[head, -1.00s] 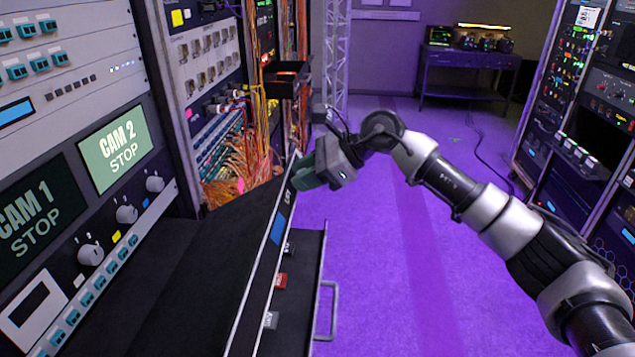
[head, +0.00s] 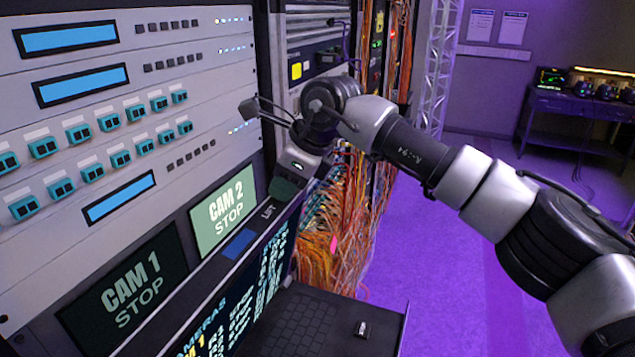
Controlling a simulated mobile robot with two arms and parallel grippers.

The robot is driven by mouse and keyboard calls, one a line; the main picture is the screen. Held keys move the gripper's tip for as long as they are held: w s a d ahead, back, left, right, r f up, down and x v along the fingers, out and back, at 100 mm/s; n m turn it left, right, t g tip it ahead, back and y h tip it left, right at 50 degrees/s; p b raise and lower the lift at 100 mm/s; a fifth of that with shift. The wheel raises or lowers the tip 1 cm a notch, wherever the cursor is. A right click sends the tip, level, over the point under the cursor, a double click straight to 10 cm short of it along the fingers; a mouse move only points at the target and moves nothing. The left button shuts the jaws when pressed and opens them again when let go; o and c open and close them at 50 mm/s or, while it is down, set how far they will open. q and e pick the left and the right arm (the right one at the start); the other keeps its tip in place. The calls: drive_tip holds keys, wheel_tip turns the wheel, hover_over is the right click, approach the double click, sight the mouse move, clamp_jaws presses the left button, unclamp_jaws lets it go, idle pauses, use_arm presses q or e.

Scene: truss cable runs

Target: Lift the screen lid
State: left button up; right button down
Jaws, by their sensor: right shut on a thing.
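The screen lid (head: 238,293) stands raised and tilted in front of the rack, at the lower middle of the head view. Its lit screen shows a list with the word CAMERAS, partly cut off by the lower edge. A dark keyboard tray (head: 318,322) lies below it, sticking out from the rack. My right gripper (head: 284,188) is at the lid's upper far corner, shut on its edge; the fingertips are partly hidden. My left gripper is not in view.
The rack front (head: 130,120) with blue displays and teal buttons rises close behind the lid, with CAM 1 and CAM 2 panels (head: 223,210). Orange cables (head: 345,220) hang beyond the lid. The purple floor (head: 440,260) to the right is clear.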

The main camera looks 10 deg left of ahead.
drive_tip(key=shift+w+a+r, duration=0.2)
drive_tip(key=shift+a+r, duration=0.1)
drive_tip(key=shift+a, duration=0.4)
drive_tip(key=shift+w+a, duration=0.1)
drive_tip(key=shift+a, duration=0.1)
drive_tip(key=shift+a+f, duration=0.1)
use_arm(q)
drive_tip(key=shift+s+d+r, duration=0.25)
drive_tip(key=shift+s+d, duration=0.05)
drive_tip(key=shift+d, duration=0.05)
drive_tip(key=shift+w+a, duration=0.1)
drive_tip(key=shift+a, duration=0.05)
use_arm(e)
drive_tip(key=shift+w, duration=0.1)
